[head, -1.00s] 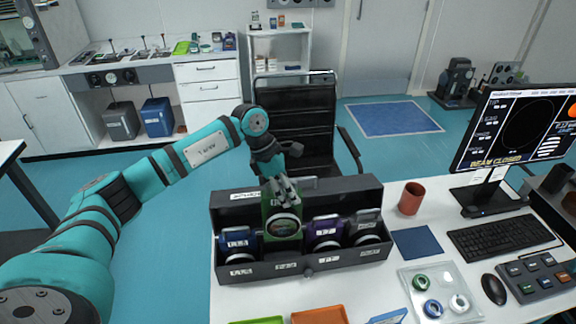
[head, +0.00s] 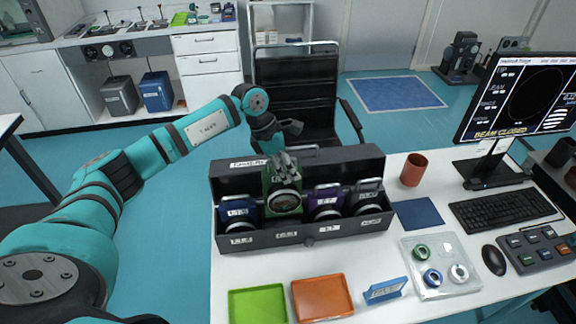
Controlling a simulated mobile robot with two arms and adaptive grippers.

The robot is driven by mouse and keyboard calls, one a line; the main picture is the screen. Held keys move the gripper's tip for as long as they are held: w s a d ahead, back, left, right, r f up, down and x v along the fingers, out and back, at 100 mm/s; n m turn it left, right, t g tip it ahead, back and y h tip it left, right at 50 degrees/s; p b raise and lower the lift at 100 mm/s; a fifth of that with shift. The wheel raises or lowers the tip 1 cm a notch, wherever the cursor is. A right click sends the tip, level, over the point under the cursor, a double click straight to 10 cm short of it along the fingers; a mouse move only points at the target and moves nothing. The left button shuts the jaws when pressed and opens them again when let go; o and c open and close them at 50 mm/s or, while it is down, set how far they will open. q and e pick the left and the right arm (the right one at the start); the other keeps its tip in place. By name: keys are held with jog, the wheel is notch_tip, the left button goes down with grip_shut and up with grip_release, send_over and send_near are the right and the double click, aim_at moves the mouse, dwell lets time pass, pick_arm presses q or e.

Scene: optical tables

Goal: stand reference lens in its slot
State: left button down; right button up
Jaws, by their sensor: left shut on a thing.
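A black slotted case (head: 306,237) stands on the white table with its lid raised at the back. My left gripper (head: 284,180) is shut on a green-framed lens (head: 283,203), held upright over the second slot from the left. The lens stands higher than its neighbours; its lower edge is behind the case's front wall, so I cannot tell whether it touches the slot floor. A blue-framed lens (head: 238,213) is in the left slot, a purple-framed one (head: 327,203) and a grey one (head: 369,198) in the right slots. My right gripper is not in view.
A red-brown cup (head: 413,169), keyboard (head: 505,216) and clear tray of rings (head: 437,266) are to the right.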

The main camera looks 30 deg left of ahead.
aim_at(288, 186)
pick_arm(q)
jog(key=shift+f+b, duration=0.7)
jog(key=shift+f, duration=0.8)
jog(key=shift+f+b, duration=1.05)
jog(key=shift+f, duration=0.9)
jog(key=shift+f+b, duration=1.6)
jog(key=shift+f, duration=0.25)
jog(key=shift+f+b, duration=0.45)
jog(key=shift+c, duration=0.5)
grip_release()
